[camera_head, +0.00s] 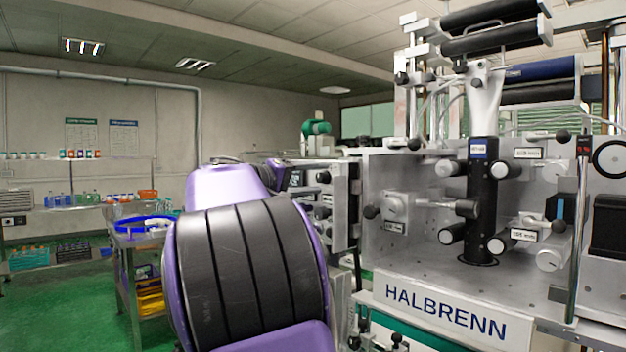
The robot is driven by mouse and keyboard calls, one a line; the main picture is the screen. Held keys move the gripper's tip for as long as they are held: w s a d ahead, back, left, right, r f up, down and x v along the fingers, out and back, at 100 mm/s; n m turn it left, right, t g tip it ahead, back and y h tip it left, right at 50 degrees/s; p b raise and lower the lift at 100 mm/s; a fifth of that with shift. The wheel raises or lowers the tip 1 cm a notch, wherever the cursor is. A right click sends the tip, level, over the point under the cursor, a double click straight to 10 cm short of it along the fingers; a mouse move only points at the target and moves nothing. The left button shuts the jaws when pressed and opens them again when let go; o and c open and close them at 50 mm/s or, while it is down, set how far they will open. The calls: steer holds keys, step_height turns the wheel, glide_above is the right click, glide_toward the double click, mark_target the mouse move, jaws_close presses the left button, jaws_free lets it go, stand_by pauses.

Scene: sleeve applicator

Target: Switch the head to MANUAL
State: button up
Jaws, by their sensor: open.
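The HALBRENN sleeve applicator (445,313) fills the right half of the view. A dark upright column (482,205) with a blue label stands on its grey deck. My purple and black arm (245,270) reaches toward the machine's left side. My gripper's fingers are hidden from view.
A steel cart (125,275) with a blue ring-shaped item (146,223) stands left of my arm. Shelves with small bottles (85,198) line the left wall. Rollers (490,28) rise above the machine. Green floor (60,315) is clear at the lower left.

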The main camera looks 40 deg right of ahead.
steer(key=shift+a, duration=0.1)
steer(key=s+a, duration=0.1)
steer(key=a, duration=1.6)
steer(key=shift+s, duration=0.15)
steer(key=shift+a, duration=0.1)
